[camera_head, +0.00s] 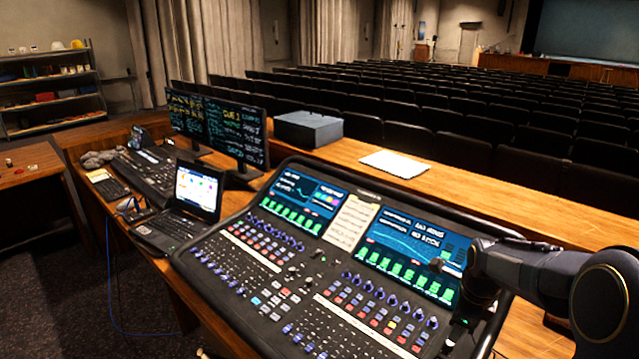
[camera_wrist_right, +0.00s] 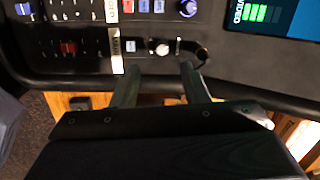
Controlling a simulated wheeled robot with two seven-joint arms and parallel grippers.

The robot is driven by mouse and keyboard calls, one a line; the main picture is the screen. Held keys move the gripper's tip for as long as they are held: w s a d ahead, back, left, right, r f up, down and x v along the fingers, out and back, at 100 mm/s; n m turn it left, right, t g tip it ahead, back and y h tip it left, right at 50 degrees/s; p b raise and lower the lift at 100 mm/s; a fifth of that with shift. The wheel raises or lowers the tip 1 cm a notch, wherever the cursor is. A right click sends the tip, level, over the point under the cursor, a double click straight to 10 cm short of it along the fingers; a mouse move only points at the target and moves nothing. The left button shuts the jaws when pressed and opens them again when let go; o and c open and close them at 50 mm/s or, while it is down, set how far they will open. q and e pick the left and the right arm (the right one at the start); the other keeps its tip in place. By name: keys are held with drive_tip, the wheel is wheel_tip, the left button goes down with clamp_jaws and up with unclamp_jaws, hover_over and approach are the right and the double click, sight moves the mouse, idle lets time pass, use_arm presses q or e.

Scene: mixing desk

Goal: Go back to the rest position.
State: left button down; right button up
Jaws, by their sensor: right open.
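My right arm comes in from the right in the head view, over the right end of the large mixing console (camera_head: 290,260). My right gripper (camera_head: 464,335) points down there, near the console's front right corner, and is partly cut off by the bottom edge. In the right wrist view the two fingers of my right gripper (camera_wrist_right: 158,76) stand apart with nothing between them. Their tips are by the console's edge (camera_wrist_right: 225,84), near a white knob (camera_wrist_right: 159,47) and a black knob (camera_wrist_right: 194,52). I cannot tell whether they touch it. My left gripper is not in view.
A laptop (camera_head: 185,208), a smaller mixer (camera_head: 152,170) and two monitors (camera_head: 238,130) stand left of the console. A grey box (camera_head: 308,129) and white papers (camera_head: 396,164) lie on the wooden ledge behind. Rows of dark seats fill the hall beyond.

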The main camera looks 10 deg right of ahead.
drive_tip(key=s+a+r+n+t+y, duration=0.1)
drive_tip(key=s+a+r+n+y, duration=0.1)
drive_tip(key=s+a+n, duration=0.6)
drive_tip(key=s+a+r+n+t+y, duration=0.2)
drive_tip(key=s+a+r+n, duration=0.2)
drive_tip(key=s+a+n, duration=0.5)
drive_tip(key=s+n, duration=0.4)
drive_tip(key=n, duration=0.4)
drive_tip(key=shift+a+r+t, duration=0.15)
drive_tip(key=shift+a+t, duration=0.05)
drive_tip(key=shift+t, duration=0.1)
